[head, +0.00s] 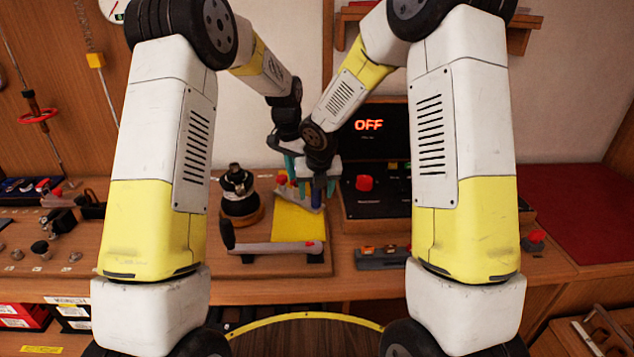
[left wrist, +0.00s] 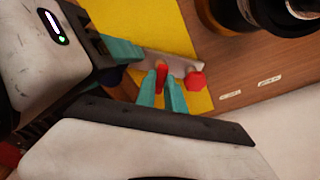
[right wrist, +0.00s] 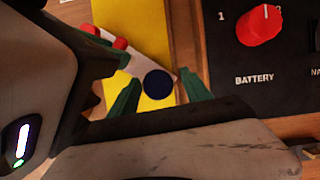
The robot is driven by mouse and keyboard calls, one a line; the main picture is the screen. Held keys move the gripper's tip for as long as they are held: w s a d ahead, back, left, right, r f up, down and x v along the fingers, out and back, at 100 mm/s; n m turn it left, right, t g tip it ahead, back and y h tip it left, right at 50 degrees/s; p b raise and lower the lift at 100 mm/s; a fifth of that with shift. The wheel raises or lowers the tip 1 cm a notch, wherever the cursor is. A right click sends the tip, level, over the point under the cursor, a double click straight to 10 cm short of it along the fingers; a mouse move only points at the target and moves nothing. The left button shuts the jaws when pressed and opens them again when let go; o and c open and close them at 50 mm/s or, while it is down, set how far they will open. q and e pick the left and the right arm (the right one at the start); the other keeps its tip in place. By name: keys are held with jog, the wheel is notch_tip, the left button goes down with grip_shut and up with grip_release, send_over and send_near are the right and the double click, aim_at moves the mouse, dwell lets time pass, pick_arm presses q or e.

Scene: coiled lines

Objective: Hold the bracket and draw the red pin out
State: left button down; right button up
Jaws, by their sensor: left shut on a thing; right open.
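The bracket, a pale grey plate (left wrist: 180,62), lies at the yellow mat (head: 299,222). My left gripper (left wrist: 161,88) is shut on a rounded red pin (left wrist: 161,70) in the middle of the plate. A six-sided red head (left wrist: 195,80) stands at the plate's end, apart from the fingers. At the other end stands a round dark blue knob (right wrist: 158,83). My right gripper (right wrist: 160,90) is open, with its fingers on either side of the knob. The pin's lower part is hidden. In the head view the arms partly cover the bracket.
A dark round device (head: 238,190) stands left of the mat. A grey bar with a dark grip (head: 275,247) lies along the mat's front. A black panel with a red knob (head: 364,183) is close on the right, below a display reading OFF (head: 369,125).

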jog(key=shift+w+f, duration=0.25)
jog(key=shift+f, duration=0.35)
grip_shut()
dwell(0.8)
